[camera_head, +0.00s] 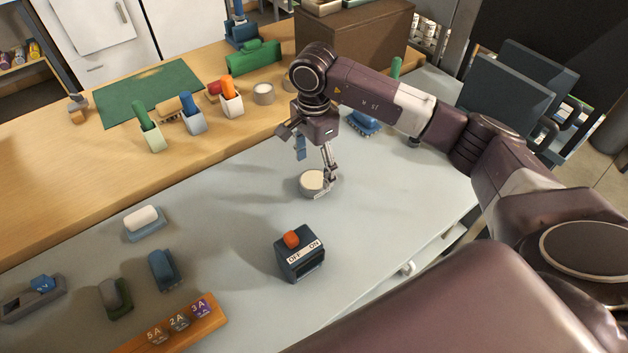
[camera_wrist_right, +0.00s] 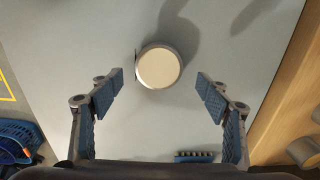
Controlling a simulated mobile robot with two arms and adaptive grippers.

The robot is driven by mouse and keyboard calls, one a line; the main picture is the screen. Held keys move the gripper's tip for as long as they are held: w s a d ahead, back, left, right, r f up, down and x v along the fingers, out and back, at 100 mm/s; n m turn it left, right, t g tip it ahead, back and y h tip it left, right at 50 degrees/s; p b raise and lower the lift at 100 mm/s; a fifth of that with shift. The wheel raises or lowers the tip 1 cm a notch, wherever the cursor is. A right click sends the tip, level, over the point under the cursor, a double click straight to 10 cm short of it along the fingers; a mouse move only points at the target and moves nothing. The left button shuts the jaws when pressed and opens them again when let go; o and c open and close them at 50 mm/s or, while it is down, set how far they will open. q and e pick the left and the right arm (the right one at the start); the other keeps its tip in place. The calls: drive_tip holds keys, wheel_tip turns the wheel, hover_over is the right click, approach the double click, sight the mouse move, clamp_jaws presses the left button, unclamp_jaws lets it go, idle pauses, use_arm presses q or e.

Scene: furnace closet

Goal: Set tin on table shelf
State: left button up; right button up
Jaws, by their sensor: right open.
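A round, low tin (camera_head: 311,183) with a pale top and a metal rim stands on the grey table (camera_head: 225,245). It also shows in the right wrist view (camera_wrist_right: 158,67), a little beyond the line between the fingertips. My right gripper (camera_head: 314,170) is over the tin, pointing down. Its blue-padded fingers (camera_wrist_right: 160,87) are spread apart, with nothing between the pads. One finger overlaps the tin's right side in the head view; I cannot tell whether it touches. A pale lower shelf (camera_head: 440,243) shows partly under the table's right edge. My left gripper is out of view.
A red-button switch box (camera_head: 299,262) stands in front of the tin. Blue, green and white tools and a wooden fuse strip (camera_head: 180,325) lie at the lower left. A wooden bench (camera_head: 60,200) behind holds a green mat, brush holders and a brown box (camera_head: 355,35). Grey tabletop left of the tin is clear.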

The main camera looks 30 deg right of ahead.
sight(313, 179)
drive_tip(key=f, duration=0.1)
drive_tip(key=f+p, duration=0.1)
drive_tip(key=f, duration=0.1)
drive_tip(key=shift+s+a+f, duration=0.15)
drive_tip(key=shift+a+f, duration=0.05)
drive_tip(key=shift+f, duration=0.55)
drive_tip(key=c, duration=1.6)
drive_tip(key=shift+r, duration=0.1)
drive_tip(key=shift+c, duration=0.6)
drive_tip(key=shift+r, duration=0.1)
